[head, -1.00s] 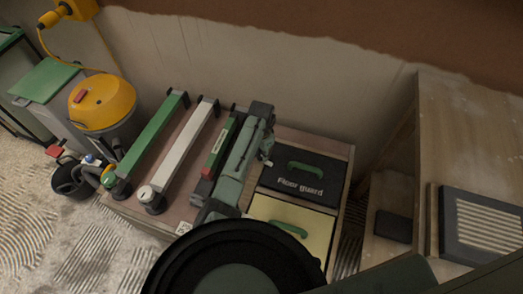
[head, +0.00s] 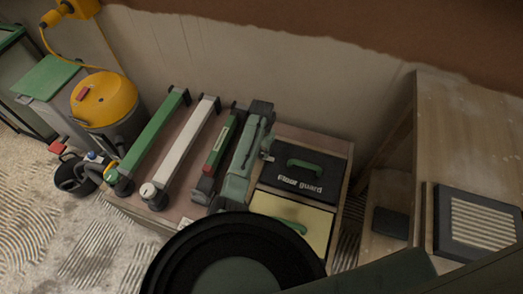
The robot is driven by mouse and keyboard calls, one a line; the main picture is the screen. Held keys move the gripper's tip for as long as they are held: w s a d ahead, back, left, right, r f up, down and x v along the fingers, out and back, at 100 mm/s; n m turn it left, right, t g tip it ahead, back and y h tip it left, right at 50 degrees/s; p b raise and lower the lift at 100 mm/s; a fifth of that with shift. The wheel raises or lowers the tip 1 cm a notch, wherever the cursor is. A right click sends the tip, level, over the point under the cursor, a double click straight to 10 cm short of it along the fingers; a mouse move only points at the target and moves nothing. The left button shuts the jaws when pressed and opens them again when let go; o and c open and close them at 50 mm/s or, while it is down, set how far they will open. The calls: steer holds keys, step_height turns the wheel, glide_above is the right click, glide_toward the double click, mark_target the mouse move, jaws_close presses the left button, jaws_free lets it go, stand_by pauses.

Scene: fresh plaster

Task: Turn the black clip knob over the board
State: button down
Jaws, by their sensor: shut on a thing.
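Three long bars lie side by side on a low wooden top: a green bar (head: 153,135), a white bar (head: 183,143) and a dark bar with a red and green strip (head: 220,147). Dark clips stand at their ends. The near clip of the green bar has a green knob (head: 111,176); the white bar's has a white knob (head: 147,190). A dark clip (head: 202,192) at the dark bar's near end shows no coloured knob. My grey-green arm covers the area just right of it. I cannot make out my gripper's jaws behind the arm, nor the knob's angle there.
A black case marked "Floor guard" (head: 303,179) and a yellow panel (head: 285,212) lie right of my arm. A wooden cabinet with a vent (head: 485,222) stands at the right. A yellow vacuum (head: 103,100) and a black bucket (head: 72,180) stand at the left.

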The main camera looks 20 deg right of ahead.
steer(key=c, duration=1.3)
jaws_free()
steer(key=shift+r, duration=0.15)
step_height(320, 180, up, 12)
